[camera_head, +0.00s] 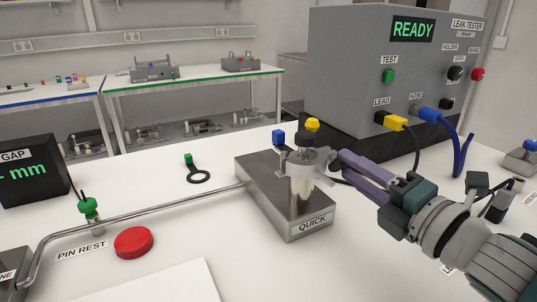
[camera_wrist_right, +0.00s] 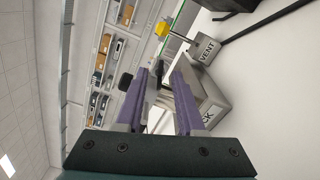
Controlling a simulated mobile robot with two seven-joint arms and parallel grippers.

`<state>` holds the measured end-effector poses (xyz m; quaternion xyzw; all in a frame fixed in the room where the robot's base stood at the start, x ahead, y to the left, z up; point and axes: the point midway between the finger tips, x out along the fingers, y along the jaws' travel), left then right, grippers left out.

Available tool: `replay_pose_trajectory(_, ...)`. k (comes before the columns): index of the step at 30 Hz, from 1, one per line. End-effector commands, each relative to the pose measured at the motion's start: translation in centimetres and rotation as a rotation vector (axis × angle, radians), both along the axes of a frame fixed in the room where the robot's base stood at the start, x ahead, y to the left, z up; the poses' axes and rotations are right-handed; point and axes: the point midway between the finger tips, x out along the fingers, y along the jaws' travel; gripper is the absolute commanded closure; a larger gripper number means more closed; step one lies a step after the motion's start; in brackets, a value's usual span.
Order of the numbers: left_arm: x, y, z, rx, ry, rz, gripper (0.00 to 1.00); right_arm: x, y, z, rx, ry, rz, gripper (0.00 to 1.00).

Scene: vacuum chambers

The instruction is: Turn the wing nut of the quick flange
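The quick flange (camera_head: 306,170) stands upright on a metal block (camera_head: 262,190) labelled QUICK, with a light grey clamp around it and a black part with a yellow knob (camera_head: 312,125) above. My right gripper (camera_head: 337,164) reaches in from the right. Its two purple fingers are at the right side of the clamp, where the wing nut is too small and covered to make out. In the right wrist view the fingers (camera_wrist_right: 167,72) stand apart, with a gap between them. I cannot tell whether they touch the nut. My left gripper is not in view.
A grey leak tester (camera_head: 375,65) reading READY stands behind, with yellow and blue plugs and cables near my right arm.

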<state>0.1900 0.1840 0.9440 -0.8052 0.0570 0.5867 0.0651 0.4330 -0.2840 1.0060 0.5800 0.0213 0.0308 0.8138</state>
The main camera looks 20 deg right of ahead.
Motion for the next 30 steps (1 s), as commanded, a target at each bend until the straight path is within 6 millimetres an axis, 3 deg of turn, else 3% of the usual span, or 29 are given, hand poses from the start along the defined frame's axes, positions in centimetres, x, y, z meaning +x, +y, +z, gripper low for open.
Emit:
replay_pose_trajectory(10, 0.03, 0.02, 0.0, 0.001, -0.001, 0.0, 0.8, 0.53, 0.02, 0.01, -0.001, 0.001, 0.0, 0.62)
replay_pose_trajectory(20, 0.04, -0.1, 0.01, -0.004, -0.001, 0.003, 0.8, 0.5, 0.02, -0.01, 0.0, 0.001, 0.0, 1.0)
replay_pose_trajectory(30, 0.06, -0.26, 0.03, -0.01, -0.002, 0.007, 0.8, 0.5, 0.03, 0.0, 0.0, 0.001, 0.0, 1.0)
